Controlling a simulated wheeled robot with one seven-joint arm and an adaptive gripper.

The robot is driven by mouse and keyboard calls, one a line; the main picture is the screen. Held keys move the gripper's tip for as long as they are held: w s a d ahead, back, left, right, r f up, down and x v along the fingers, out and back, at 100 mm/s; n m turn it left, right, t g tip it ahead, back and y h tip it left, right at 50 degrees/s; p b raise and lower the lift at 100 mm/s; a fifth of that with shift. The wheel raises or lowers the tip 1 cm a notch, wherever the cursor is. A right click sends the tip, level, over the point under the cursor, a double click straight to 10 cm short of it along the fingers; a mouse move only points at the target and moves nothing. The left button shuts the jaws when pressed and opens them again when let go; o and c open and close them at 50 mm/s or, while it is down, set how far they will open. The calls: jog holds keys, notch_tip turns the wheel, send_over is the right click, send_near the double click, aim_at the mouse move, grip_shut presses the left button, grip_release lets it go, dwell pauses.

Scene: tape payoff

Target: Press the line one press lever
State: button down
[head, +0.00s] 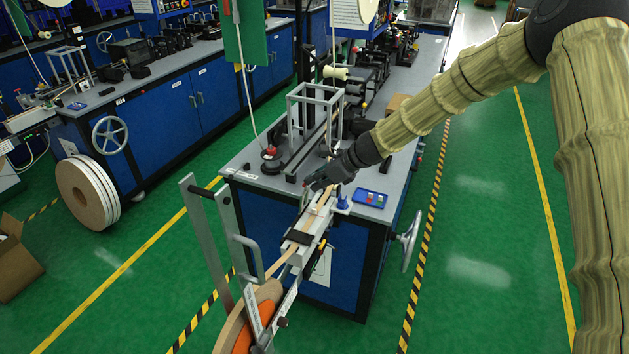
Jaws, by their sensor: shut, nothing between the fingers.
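My gripper (314,184) is shut and empty at the end of my arm, which comes in from the upper right. Its fingertips are low over the near end of the line's bench (240,165), at the tape track (312,215). I cannot clearly make out the press lever; the gripper may hide part of it, and I cannot tell whether they touch. A pale tape (283,262) runs from the track down to a large reel (240,325) with an orange face at the bottom.
A blue button box (370,197) lies right of the track. A red-topped dark device (270,154) and a grey frame (313,92) stand on the bench. A handwheel (411,240) sticks out at the bench's right. Green floor is clear further right. Another blue bench (165,120) stands left.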

jog(key=shift+w+a+r+p, duration=0.25)
jog(key=shift+w+a, duration=0.1)
jog(key=shift+a, duration=0.4)
jog(key=shift+w+a+r+p, duration=0.15)
jog(key=shift+w+a+p, duration=0.15)
jog(key=shift+a, duration=0.4)
jog(key=shift+w, duration=0.1)
jog(key=b+v, duration=0.2)
jog(key=v, duration=1.1)
jog(key=shift+a+r, duration=0.1)
